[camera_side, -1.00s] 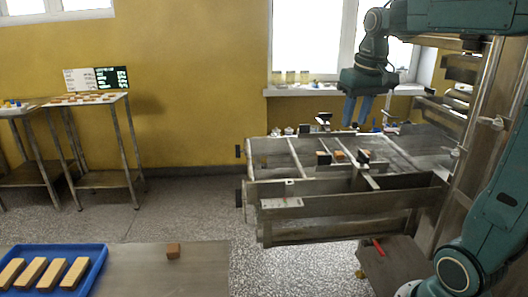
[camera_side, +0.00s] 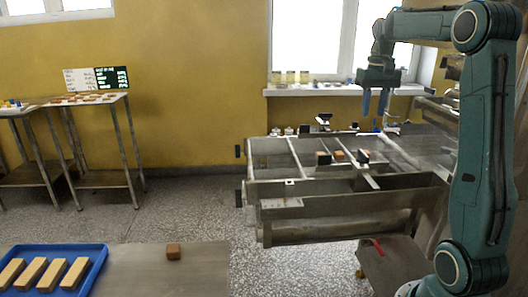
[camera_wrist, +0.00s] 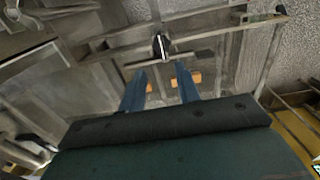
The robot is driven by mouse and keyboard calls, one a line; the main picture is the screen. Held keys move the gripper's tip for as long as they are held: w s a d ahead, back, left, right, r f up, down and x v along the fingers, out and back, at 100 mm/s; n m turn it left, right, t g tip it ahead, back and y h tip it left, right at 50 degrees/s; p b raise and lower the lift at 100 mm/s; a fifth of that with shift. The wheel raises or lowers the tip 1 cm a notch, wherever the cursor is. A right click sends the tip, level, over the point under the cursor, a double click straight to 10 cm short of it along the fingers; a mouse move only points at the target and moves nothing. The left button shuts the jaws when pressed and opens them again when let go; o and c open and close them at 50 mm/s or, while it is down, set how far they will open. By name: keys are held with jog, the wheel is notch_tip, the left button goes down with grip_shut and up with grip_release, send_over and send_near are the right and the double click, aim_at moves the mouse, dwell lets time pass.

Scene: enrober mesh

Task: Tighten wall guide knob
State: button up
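A black knob (camera_side: 362,156) sits on a metal guide bar (camera_side: 350,158) over the enrober's mesh bed. The wrist view shows a black knob with a pale stripe (camera_wrist: 161,46), seemingly the same one, beyond my fingertips. My gripper (camera_side: 374,112) points down above the machine, higher than the knob and clear of it. Its two blue fingers (camera_wrist: 160,80) are apart with nothing between them. Small brown blocks (camera_side: 323,157) lie on the bed near the knob. Orange-brown pieces also show beside my fingers in the wrist view (camera_wrist: 193,77).
The machine's metal frame (camera_side: 340,198) has raised rails and crossbars around the bed. More small fittings (camera_side: 323,120) stand along its far side. At front left are a blue tray (camera_side: 99,262) of bars and a brown block (camera_side: 173,251) on a table (camera_side: 200,275). A red-handled part (camera_side: 378,248) is low at right.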

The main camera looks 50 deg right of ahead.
aim_at(366, 155)
notch_tip(366, 155, down, 14)
jog(key=shift+r, duration=0.2)
dwell(0.5)
grip_shut()
